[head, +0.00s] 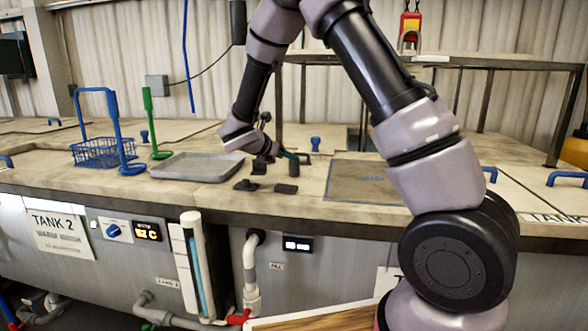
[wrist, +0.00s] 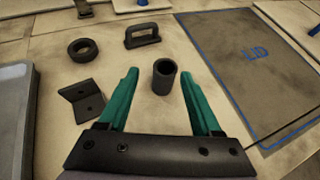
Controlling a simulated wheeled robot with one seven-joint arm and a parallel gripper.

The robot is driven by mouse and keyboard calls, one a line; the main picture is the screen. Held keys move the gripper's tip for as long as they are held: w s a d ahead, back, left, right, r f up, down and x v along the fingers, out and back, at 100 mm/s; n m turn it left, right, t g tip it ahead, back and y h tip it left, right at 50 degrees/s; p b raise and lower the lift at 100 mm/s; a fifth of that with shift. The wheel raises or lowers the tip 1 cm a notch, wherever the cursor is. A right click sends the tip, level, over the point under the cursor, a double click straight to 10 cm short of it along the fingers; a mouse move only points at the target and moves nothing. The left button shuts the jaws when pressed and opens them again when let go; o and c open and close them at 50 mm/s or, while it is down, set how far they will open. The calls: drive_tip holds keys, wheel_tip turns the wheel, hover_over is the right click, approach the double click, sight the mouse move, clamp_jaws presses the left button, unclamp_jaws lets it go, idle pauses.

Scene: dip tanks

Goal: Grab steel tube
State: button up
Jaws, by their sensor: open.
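The steel tube (wrist: 164,78) is a short, dark, hollow cylinder standing upright on the worktop. My gripper (wrist: 159,74) has teal fingers and is open. In the wrist view the tube appears between its two fingertips, with a gap on each side and nothing gripped. I cannot tell how far the fingertips are above or short of the tube. In the head view my gripper (head: 290,155) is low over the worktop, and a dark upright cylinder that looks like the tube (head: 293,168) shows right by its fingers.
A dark ring (wrist: 82,48), a handle-shaped piece (wrist: 142,36) and an angle bracket (wrist: 82,102) lie near the tube. A grey tray (head: 198,167) is to the left, beside a blue basket (head: 100,153). A blue-edged lid panel (head: 362,182) is to the right.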

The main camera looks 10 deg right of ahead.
sight(294, 167)
drive_tip(key=x, duration=0.4)
drive_tip(key=shift+w+d+f, duration=0.1)
drive_tip(key=shift+w+d, duration=0.1)
drive_tip(key=shift+d, duration=0.15)
clamp_jaws()
